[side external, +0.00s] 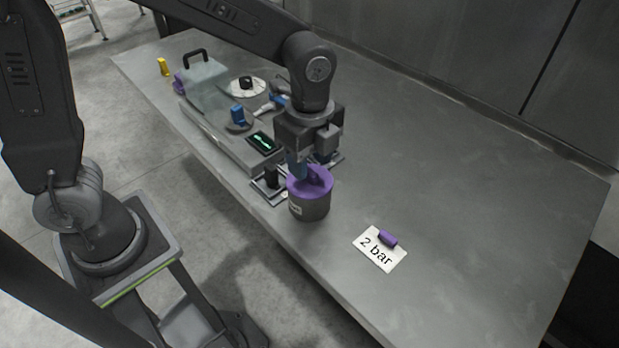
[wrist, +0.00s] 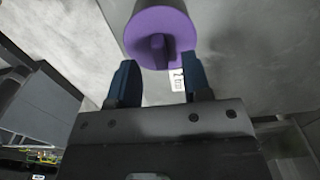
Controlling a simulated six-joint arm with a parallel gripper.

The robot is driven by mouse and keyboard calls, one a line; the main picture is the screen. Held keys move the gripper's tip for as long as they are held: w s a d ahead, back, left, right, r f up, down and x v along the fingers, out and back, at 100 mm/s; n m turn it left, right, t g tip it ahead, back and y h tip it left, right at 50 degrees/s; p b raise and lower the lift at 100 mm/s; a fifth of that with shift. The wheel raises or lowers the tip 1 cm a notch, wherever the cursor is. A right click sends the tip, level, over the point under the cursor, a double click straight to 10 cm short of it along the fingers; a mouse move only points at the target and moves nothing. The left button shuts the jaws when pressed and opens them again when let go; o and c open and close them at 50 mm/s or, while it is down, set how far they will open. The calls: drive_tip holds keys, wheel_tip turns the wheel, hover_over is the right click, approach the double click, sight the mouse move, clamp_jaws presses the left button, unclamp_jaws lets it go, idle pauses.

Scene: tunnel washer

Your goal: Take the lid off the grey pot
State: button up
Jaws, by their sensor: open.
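The grey pot (side external: 309,207) stands upright on the metal table near its front edge, with a pale label on its side. Its purple lid (side external: 322,184) sits on top and has a raised purple handle; the lid also shows in the wrist view (wrist: 172,22), with the handle (wrist: 158,50) pointing toward my gripper. My gripper (side external: 308,168) is right above the lid, its blue fingers close to the handle. In the wrist view the gripper's fingers (wrist: 157,84) are spread apart, with nothing between the tips. Whether a finger touches the lid I cannot tell.
A card reading "2 bar" (side external: 372,255) with a purple piece (side external: 388,239) on it lies right of the pot. A device with a green display (side external: 263,142), a blue knob (side external: 238,113) and a clear black-handled box (side external: 203,80) stand left. The table's right side is clear.

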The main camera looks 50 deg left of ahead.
sight(309, 177)
wheel_tip(309, 177, down, 2)
drive_tip(key=shift+f, duration=0.15)
clamp_jaws()
idle(0.4)
